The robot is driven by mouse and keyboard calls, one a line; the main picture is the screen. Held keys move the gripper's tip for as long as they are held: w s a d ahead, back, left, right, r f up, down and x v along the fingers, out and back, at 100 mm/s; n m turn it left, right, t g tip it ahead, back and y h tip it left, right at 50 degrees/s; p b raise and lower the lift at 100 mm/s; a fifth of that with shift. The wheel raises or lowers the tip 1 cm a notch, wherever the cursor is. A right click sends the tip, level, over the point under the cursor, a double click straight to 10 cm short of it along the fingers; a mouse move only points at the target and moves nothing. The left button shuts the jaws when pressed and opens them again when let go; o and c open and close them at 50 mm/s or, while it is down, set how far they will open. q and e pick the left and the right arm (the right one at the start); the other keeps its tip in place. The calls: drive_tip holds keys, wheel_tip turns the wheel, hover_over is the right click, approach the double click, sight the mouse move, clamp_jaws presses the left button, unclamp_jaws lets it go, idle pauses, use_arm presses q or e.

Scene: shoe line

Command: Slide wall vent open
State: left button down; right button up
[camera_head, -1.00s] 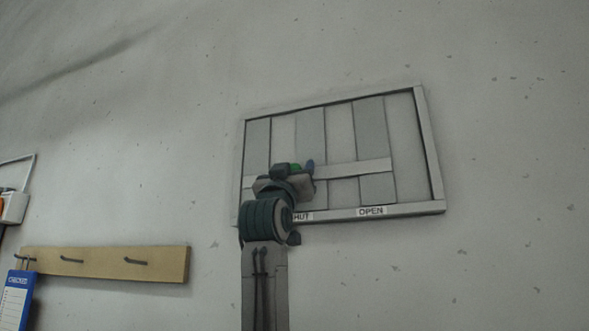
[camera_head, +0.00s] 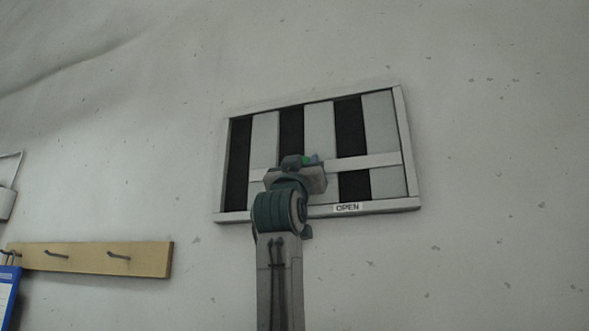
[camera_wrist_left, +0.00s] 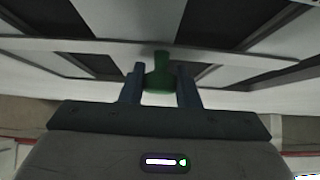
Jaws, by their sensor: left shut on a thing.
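The wall vent (camera_head: 412,190) is a metal frame on the wall with pale slats and dark open gaps between them. A pale horizontal bar (camera_head: 375,161) crosses the slats, and its right end is close to the frame's right side. My left gripper (camera_head: 310,161) is in front of the bar, shut on a green knob. The knob (camera_wrist_left: 159,78) sits between the two fingers (camera_wrist_left: 160,88) in the left wrist view and joins the bar (camera_wrist_left: 225,58). An OPEN label (camera_head: 347,208) shows on the lower frame; my arm hides the lower frame to its left. My right gripper is not in view.
A wooden rail (camera_head: 90,259) with dark hooks is on the wall at lower left, with a blue clipboard (camera_head: 8,290) at its left end. A white box (camera_head: 6,203) is at the left edge. The wall right of the vent is clear.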

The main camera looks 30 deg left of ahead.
use_arm(q)
drive_tip(key=c, duration=1.4)
unclamp_jaws()
drive_tip(key=shift+d, duration=0.1)
drive_tip(key=shift+o, duration=1.4)
drive_tip(key=shift+d, duration=0.35)
drive_tip(key=shift+s+a+f, duration=0.1)
drive_tip(key=shift+a+f, duration=0.05)
drive_tip(key=b+v, duration=0.7)
drive_tip(key=v, duration=0.3)
drive_tip(key=shift+d, duration=0.25)
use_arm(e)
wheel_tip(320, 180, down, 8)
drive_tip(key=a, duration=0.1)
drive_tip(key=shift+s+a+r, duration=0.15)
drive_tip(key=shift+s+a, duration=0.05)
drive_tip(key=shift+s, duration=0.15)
use_arm(q)
drive_tip(key=shift+s+f, duration=0.1)
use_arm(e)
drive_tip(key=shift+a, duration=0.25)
